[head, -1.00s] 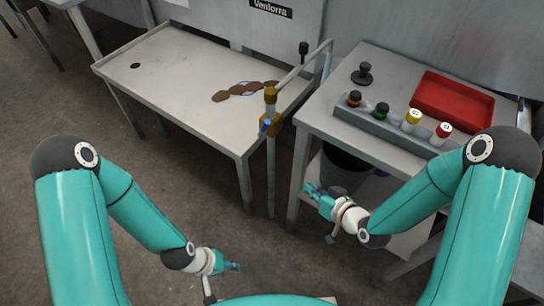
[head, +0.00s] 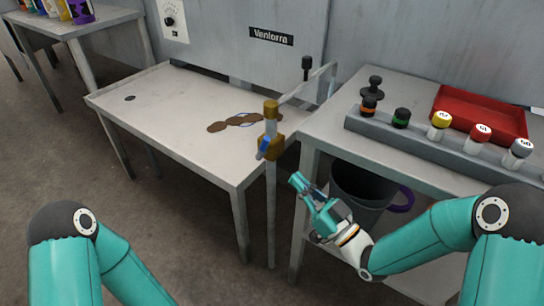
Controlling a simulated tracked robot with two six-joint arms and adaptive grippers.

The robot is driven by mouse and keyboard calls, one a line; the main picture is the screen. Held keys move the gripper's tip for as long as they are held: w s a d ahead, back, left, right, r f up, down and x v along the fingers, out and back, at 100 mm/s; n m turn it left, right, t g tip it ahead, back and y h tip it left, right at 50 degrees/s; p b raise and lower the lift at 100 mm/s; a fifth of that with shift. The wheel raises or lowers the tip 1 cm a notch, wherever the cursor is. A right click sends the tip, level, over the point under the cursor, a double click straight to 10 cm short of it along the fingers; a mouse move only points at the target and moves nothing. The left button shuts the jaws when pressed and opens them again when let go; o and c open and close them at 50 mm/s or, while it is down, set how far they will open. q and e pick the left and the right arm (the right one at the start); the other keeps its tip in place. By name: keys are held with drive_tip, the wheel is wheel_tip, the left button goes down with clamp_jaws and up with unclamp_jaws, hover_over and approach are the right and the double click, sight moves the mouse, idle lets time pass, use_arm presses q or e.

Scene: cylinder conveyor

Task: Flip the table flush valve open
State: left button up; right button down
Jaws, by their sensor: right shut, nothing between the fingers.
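The flush valve (head: 270,140) is a brass fitting on an upright grey pipe at the front right corner of the left table (head: 190,95). A small blue lever (head: 263,148) sits on its left side, tilted. A pale pipe runs from the valve's top back to the right. My right gripper (head: 296,181) is shut and empty, below and to the right of the valve, apart from it, with its fingers pointing up and left. My left gripper is out of the picture; only part of that arm shows at lower left.
The right table holds a rack of capped cylinders (head: 420,140) and a red tray (head: 468,121). A dark bucket (head: 362,192) with a purple handle stands under it.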

sight(263, 148)
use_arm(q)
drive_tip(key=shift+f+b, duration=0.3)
use_arm(e)
drive_tip(key=x, duration=0.8)
drive_tip(key=shift+w+a+r, duration=0.1)
drive_tip(key=shift+w+a, duration=0.15)
drive_tip(key=shift+w, duration=0.05)
drive_tip(key=shift+d, duration=0.1)
